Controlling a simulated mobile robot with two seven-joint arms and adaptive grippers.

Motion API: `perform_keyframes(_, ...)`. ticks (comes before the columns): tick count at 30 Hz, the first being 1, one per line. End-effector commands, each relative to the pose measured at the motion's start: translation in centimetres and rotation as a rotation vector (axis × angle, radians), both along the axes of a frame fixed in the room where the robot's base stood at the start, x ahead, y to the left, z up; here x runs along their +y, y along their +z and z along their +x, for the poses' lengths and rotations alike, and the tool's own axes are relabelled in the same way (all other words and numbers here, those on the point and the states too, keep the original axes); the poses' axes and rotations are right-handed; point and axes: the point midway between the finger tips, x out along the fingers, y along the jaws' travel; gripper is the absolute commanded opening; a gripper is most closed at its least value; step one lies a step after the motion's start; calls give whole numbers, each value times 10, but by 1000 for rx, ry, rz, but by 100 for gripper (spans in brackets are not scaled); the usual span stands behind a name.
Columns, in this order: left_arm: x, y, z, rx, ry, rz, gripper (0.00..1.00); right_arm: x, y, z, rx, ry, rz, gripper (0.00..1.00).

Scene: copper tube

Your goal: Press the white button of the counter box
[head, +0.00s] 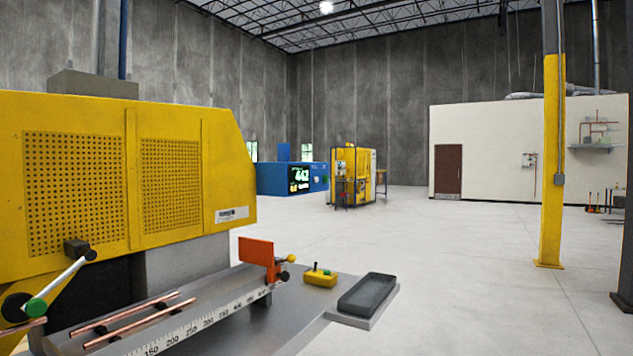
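I cannot clearly make out a counter box with a white button in the head view. A small yellow box (320,276) with a green button and a short dark toggle sits on the grey bench, right of the orange stop plate (258,253). Neither of my grippers shows in this view.
A large yellow machine (170,130) fills the left. Copper tubes (140,320) lie behind a printed scale (195,326). A dark tray (367,293) stands at the bench end. A yellow column (552,160) stands right; the floor between is clear.

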Motion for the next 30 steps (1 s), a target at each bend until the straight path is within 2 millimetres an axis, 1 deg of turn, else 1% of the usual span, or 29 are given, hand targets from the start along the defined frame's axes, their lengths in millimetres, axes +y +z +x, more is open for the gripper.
perform_keyframes(7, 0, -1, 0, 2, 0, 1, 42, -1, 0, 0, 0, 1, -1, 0)
perform_keyframes(8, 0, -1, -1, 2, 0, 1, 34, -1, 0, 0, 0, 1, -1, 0)
perform_keyframes(9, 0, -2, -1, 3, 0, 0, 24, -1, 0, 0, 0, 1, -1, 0)
perform_keyframes(12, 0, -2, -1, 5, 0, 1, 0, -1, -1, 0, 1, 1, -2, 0)
perform_keyframes(30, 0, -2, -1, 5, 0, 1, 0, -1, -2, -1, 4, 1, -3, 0)
